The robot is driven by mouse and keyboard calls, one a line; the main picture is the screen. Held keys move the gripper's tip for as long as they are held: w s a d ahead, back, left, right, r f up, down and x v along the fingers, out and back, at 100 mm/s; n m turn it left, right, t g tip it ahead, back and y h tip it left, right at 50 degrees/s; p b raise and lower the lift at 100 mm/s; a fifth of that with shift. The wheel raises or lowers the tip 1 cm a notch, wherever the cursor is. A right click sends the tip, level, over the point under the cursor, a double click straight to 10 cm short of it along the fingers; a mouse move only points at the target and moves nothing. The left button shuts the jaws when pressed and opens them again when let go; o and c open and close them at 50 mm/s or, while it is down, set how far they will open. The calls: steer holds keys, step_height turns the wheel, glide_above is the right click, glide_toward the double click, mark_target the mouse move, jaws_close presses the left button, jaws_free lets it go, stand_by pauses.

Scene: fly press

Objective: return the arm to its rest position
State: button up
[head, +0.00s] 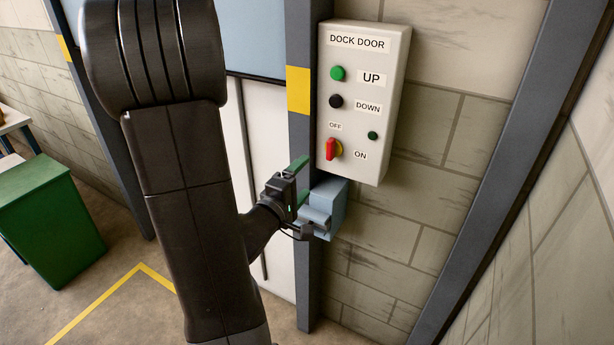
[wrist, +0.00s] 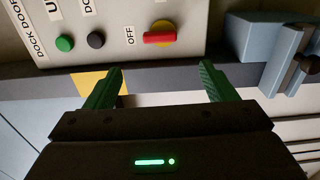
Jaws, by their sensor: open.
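My gripper (head: 301,182) is open, with green fingers, and sits just below and left of the dock door control box (head: 363,105). In the wrist view my gripper (wrist: 161,70) shows its two fingers apart with nothing between them. The box carries a green UP button (head: 337,73), a black DOWN button (head: 336,101) and a red switch handle (head: 331,149) on a yellow round base. The handle stands upright in the head view. In the wrist view the red handle (wrist: 158,38) lies beyond the fingers, apart from them, on the side towards the OFF label.
A blue-grey block (head: 332,202) is fixed below the control box, close beside my gripper. A dark post (head: 303,270) with a yellow band runs behind it. A green bin (head: 48,220) stands at the left. Yellow floor lines (head: 95,305) cross open floor.

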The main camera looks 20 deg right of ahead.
mark_target(328, 152)
stand_by(0.4)
steer(key=p+x, duration=0.3)
steer(key=x, duration=1)
steer(key=shift+w+d, duration=0.2)
steer(key=shift+d, duration=0.15)
steer(key=shift+a, duration=0.1)
